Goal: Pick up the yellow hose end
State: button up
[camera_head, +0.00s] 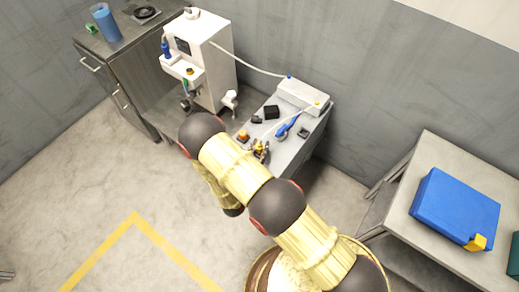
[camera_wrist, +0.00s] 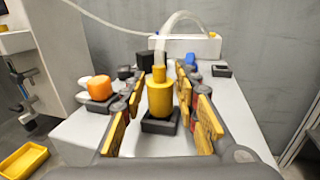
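The yellow hose end (camera_wrist: 160,98) stands upright in a small dark holder (camera_wrist: 160,124) on the light table. A clear hose rises from its top and arcs toward the back. My gripper (camera_wrist: 161,84) is open, with yellow-padded fingers to the left and right of the hose end. A gap shows on both sides, so the fingers do not appear to grip it. In the head view my gripper (camera_head: 259,150) is over the table's near end, and the hose end is too small there to make out surely.
An orange-capped piece (camera_wrist: 100,88) sits in a dark holder close left of my gripper. A blue piece (camera_head: 283,130) lies farther back, with a white box (camera_head: 304,96) behind it. A white machine (camera_head: 205,60) stands left. A blue case (camera_head: 455,207) is on the right table.

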jog(key=c, duration=0.6)
jog(key=shift+r, duration=0.1)
grip_shut()
